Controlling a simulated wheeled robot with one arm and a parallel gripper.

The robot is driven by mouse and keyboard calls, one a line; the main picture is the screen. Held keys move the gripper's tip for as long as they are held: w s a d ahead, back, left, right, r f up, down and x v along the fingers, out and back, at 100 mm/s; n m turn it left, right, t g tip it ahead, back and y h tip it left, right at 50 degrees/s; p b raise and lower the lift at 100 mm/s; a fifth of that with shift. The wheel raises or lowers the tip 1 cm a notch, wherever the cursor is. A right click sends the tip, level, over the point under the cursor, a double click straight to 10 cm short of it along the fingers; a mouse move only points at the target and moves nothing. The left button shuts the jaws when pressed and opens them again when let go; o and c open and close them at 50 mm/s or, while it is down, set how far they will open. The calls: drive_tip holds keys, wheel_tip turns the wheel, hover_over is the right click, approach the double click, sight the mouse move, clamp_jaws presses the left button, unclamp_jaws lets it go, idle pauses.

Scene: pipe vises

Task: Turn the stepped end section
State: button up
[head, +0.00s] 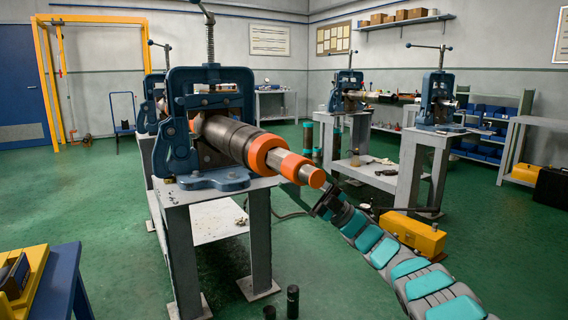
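A dark pipe (222,134) is held in a blue pipe vise (166,130) on a grey stand. Its stepped end section, with orange bands (264,152) and bare metal steps between them, sticks out toward the lower right. It ends in a narrow orange tip (316,178). My gripper (325,204) is dark and sits just below and right of that tip, at the end of my teal-padded arm. Whether it touches the tip is too small to tell. Its fingers are not clear enough to show open or shut.
A second stand (424,146) with vises and another pipe is at the back right. A yellow box (413,232) lies behind my arm. A blue table (62,275) with a yellow tray is at the lower left. Two black cylinders (292,300) stand on the floor. Green floor is clear at the left.

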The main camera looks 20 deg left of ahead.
sight(284, 159)
drive_tip(key=x, duration=0.5)
drive_tip(key=c, duration=1.4)
drive_tip(key=shift+r, duration=0.1)
drive_tip(key=n+h+p, duration=0.1)
drive_tip(key=h, duration=0.1)
drive_tip(key=n+g+h+p, duration=0.1)
drive_tip(key=n+p, duration=0.1)
drive_tip(key=shift+r+h, duration=0.4)
drive_tip(key=n+h+p, duration=0.1)
drive_tip(key=h+p, duration=0.1)
drive_tip(key=p, duration=0.1)
drive_tip(key=shift+f+n+t+h+p, duration=0.15)
drive_tip(key=shift+n+h+p, duration=0.3)
drive_tip(key=shift+h+p, duration=0.15)
drive_tip(key=shift+f+n+t+h+p, duration=0.15)
drive_tip(key=shift+n+h+p, duration=0.3)
drive_tip(key=shift+h, duration=0.25)
drive_tip(key=shift+f+h, duration=0.15)
drive_tip(key=shift+h, duration=0.25)
